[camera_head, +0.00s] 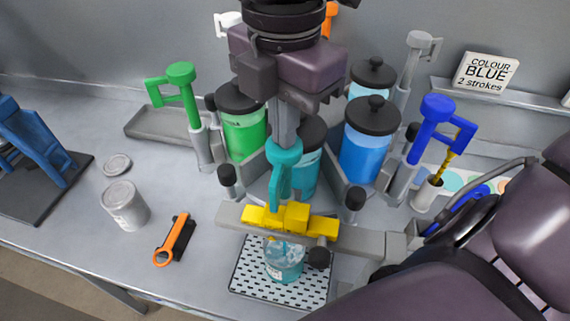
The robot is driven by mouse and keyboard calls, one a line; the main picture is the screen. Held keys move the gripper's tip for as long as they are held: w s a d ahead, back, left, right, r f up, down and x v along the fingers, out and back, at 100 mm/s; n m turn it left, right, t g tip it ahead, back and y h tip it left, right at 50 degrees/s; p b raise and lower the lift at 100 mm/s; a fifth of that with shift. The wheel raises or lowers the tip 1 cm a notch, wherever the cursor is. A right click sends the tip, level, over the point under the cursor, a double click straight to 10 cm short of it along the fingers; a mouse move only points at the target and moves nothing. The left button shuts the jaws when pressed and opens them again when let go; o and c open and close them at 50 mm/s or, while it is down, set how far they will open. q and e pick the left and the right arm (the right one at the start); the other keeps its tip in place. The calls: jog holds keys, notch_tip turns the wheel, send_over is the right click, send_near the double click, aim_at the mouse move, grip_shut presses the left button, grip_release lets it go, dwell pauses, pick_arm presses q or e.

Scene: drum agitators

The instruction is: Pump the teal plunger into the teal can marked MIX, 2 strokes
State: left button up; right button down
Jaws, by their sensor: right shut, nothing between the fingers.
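The teal plunger (284,158) has a teal handle with a downward loop and stands at the middle of the bench, in front of a teal canister (309,160) with a black lid. My right gripper (285,132) is shut and empty, pointing down at the top of the teal handle; it seems to touch it, but I cannot be sure. A small clear can (283,262) with teal contents stands on a perforated tray (248,270) below. Its label is not readable. A grey bar with yellow blocks (290,217) hides its upper part. My left gripper is not in view.
A green pump (181,85) stands left and a blue pump (437,112) right. My arm fills the lower right.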

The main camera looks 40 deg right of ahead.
jog(key=shift+f+b, duration=0.45)
jog(key=shift+f, duration=0.25)
jog(key=shift+r, duration=0.1)
jog(key=shift+r+p, duration=2.15)
jog(key=shift+r, duration=0.1)
notch_tip(320, 180, up, 6)
jog(key=p, duration=0.5)
jog(key=shift+p, duration=0.4)
